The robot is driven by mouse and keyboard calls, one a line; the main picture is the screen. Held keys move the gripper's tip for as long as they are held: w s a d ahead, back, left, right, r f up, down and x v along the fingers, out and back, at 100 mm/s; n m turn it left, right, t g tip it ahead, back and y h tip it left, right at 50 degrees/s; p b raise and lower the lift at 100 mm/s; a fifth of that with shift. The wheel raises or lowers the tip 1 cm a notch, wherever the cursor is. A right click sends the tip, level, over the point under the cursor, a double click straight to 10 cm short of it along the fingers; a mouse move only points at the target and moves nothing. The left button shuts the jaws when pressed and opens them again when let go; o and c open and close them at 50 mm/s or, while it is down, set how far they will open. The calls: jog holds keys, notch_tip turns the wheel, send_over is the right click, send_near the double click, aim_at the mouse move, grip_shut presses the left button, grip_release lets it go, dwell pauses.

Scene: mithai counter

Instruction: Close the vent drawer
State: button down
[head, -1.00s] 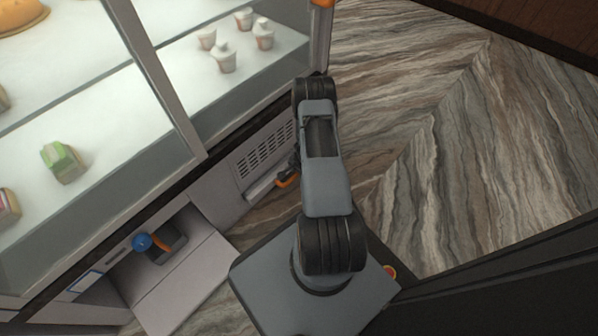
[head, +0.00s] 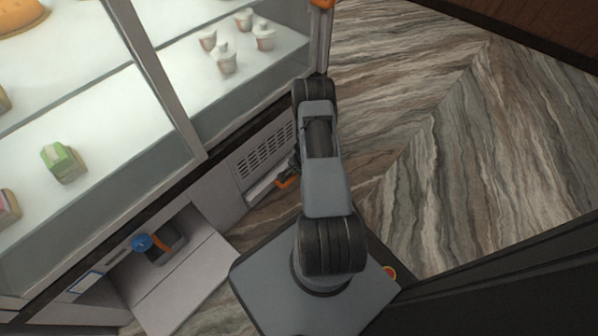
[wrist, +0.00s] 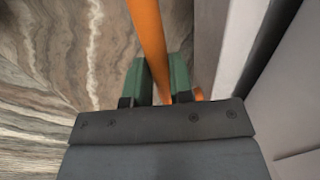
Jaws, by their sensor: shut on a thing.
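The vent drawer (head: 268,183) is low on the counter front, under a slotted vent panel (head: 265,150). A narrow pale ledge of it stands out from the counter. Its orange handle (head: 287,181) shows beside my arm; in the wrist view the handle is a long orange bar (wrist: 146,30). My gripper (wrist: 163,72) has its green fingers on both sides of this bar and is shut on it. In the wrist view a pale panel edge (wrist: 238,45) is to the right of the fingers, with a dark gap beyond it. My arm hides part of the drawer area in the head view.
A fold-down flap (head: 182,285) lies open at lower left, before a compartment with a blue knob (head: 141,242). The glass display case (head: 110,105) with sweets and small cups (head: 225,60) is above. The marbled floor (head: 440,130) at right is clear.

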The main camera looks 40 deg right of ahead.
jog(key=shift+w+r+p, duration=0.25)
jog(key=shift+w+p, duration=0.15)
jog(key=shift+p, duration=0.1)
jog(key=shift+w+a+f+p, duration=0.1)
jog(key=shift+w+a+p, duration=0.05)
jog(key=shift+w+p, duration=0.8)
jog(key=shift+w+a+f+p, duration=0.1)
jog(key=shift+w+a+p, duration=0.05)
jog(key=shift+w+p, duration=0.75)
jog(key=c, duration=1)
grip_release()
jog(key=shift+a, duration=0.1)
